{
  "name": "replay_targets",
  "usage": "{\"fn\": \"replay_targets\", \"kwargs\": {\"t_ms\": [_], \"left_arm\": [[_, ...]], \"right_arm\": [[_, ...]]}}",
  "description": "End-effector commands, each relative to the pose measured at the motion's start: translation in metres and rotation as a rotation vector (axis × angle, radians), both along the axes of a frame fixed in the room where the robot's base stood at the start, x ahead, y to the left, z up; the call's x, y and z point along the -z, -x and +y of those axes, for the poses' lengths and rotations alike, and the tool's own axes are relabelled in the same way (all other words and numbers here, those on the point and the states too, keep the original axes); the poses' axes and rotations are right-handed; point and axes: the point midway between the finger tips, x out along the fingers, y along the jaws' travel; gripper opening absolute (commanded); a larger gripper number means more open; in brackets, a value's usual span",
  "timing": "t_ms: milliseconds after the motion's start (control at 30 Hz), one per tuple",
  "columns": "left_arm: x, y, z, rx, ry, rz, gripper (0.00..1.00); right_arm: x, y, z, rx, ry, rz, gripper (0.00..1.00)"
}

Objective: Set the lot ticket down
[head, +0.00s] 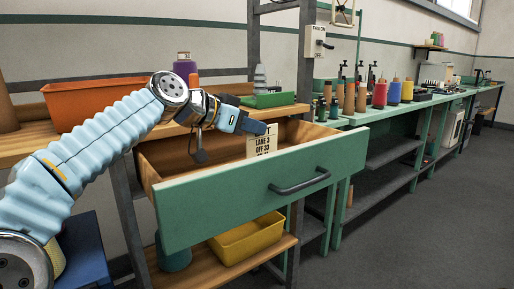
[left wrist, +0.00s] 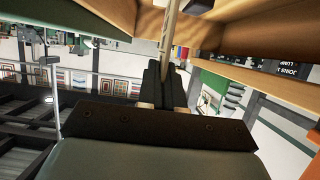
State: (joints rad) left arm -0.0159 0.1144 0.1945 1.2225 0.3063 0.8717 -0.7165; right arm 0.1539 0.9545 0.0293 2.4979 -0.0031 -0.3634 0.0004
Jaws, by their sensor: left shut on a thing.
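The lot ticket (head: 264,144) is a cream card with dark print, "LANE 3" and "OFF 33" among it. It stands roughly upright at the open drawer (head: 240,200), which has a green front. My left gripper (head: 262,129) is shut on the ticket's top edge. The ticket's lower part is hidden behind the drawer front, so I cannot tell whether it touches the drawer floor. In the left wrist view the dark fingers (left wrist: 166,85) close on the ticket, seen edge-on (left wrist: 171,38). My right gripper is not in view.
An orange bin (head: 95,102) and a purple-and-orange spool (head: 185,68) stand on the wooden bench left of the drawer. A green tray (head: 268,100) sits behind it. A yellow bin (head: 245,240) is on the shelf below. A green bench with thread cones (head: 380,94) runs right.

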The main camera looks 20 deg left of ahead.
Motion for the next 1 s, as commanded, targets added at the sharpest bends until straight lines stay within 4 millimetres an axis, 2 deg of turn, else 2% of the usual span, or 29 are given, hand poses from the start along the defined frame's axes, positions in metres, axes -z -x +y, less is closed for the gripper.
{"fn": "replay_targets", "kwargs": {"t_ms": [133, 267, 400, 800, 833, 900, 967, 1000], "left_arm": [[0.01, -0.008, -0.002, 0.0, -0.001, 0.001, 0.0], [0.031, -0.022, -0.004, 0.0, 0.0, 0.004, 0.0], [0.051, -0.02, -0.004, 0.0, -0.001, 0.002, 0.0], [0.058, -0.02, -0.004, 0.0, -0.001, -0.001, 0.0], [0.056, -0.02, -0.004, 0.0, -0.001, -0.001, 0.1], [0.056, -0.02, -0.004, 0.0, -0.001, -0.001, 0.21], [0.056, -0.02, -0.004, 0.0, -0.001, -0.001, 0.3], [0.056, -0.02, -0.004, 0.0, -0.001, -0.001, 0.31]], "right_arm": [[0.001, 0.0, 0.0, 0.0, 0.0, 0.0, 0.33], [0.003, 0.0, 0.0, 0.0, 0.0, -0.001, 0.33], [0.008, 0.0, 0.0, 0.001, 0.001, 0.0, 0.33], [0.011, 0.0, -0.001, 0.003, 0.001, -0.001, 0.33], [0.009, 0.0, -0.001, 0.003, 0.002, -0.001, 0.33], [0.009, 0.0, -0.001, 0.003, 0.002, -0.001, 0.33], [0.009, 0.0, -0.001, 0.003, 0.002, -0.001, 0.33], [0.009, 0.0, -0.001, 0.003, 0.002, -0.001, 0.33]]}}
